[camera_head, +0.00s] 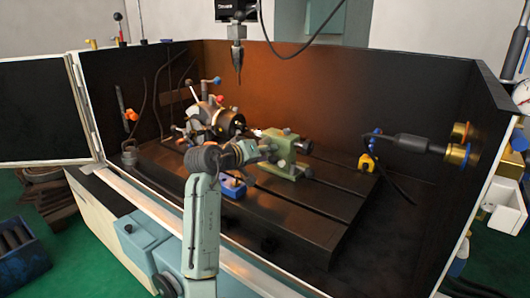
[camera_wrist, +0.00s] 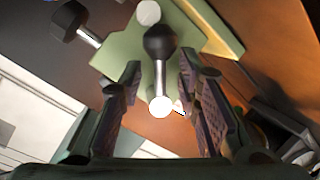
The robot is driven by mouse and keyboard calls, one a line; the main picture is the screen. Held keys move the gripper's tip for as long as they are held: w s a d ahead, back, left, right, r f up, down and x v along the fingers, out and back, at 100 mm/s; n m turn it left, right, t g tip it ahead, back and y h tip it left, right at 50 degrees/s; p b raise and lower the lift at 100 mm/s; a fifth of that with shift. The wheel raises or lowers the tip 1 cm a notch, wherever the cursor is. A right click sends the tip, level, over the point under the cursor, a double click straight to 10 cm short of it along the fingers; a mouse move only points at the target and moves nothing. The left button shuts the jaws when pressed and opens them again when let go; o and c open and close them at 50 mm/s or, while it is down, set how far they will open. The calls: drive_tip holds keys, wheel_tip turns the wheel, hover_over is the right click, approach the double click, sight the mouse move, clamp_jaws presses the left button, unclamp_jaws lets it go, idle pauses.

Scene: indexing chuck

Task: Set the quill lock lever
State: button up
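The green tailstock (camera_head: 283,155) stands on the dark slotted bed; its body (camera_wrist: 125,52) fills the top of the wrist view. A lever with a black knob (camera_wrist: 160,42), a silver shaft and a bright round end (camera_wrist: 160,106) shows against it, likely the quill lock lever. My gripper (camera_wrist: 160,66) is open, one finger on each side of this lever, with gaps visible on both sides. I cannot tell how deep the lever lies between the fingers. In the head view my gripper (camera_head: 262,146) is at the left side of the tailstock, and its fingers are hard to make out.
A second black-knobbed lever (camera_wrist: 68,20) sticks out at upper left in the wrist view. The chuck (camera_head: 225,122) stands left of the tailstock. A blue block (camera_head: 231,187) lies below my wrist.

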clamp_jaws()
idle(0.6)
